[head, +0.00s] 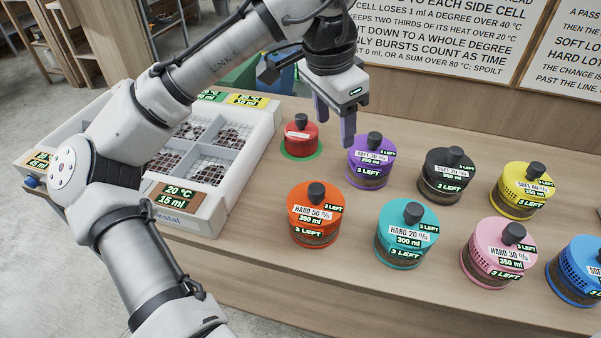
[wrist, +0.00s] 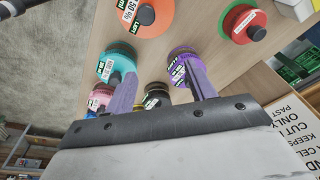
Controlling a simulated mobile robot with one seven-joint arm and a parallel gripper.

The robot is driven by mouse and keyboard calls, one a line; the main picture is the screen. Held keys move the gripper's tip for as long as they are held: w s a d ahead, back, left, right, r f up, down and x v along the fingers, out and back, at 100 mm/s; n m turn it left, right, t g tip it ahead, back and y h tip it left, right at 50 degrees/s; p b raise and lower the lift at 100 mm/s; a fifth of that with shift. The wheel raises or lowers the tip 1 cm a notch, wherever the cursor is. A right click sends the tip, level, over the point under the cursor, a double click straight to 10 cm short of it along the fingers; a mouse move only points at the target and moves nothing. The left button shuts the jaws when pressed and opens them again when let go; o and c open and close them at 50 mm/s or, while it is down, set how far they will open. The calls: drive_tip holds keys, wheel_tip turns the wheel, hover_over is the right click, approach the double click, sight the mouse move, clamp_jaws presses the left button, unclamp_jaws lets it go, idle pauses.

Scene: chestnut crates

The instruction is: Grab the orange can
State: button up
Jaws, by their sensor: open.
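The orange can (head: 316,214) stands upright on the wooden counter, with a dark knob on top and labels reading "HARD 50 %", "350 ml" and "3 LEFT". In the wrist view the orange can (wrist: 151,13) is cut off by the top edge. My gripper (head: 335,122) is open and empty, pointing down above the counter behind the orange can, between the red can (head: 301,137) and the purple can (head: 370,160). Its purple-grey fingers also show in the wrist view (wrist: 160,88). The orange can is apart from the fingers.
Teal (head: 406,233), pink (head: 499,253), blue (head: 576,270), black (head: 447,176) and yellow (head: 523,190) cans stand to the right. The red can rests on a green disc. A white divided crate (head: 250,150) stands left. The counter in front of the orange can is clear.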

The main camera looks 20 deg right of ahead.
drive_tip(key=a+f+y, duration=0.1)
drive_tip(key=a+y, duration=0.1)
hover_over(317, 188)
drive_tip(key=shift+g, duration=0.4)
drive_tip(key=f, duration=0.7)
drive_tip(key=shift+w+d+f, duration=0.1)
drive_tip(key=shift+w+d, duration=0.1)
drive_tip(key=f, duration=0.6)
drive_tip(key=shift+s+a+f+p, duration=0.2)
drive_tip(key=shift+p, duration=0.1)
clamp_jaws()
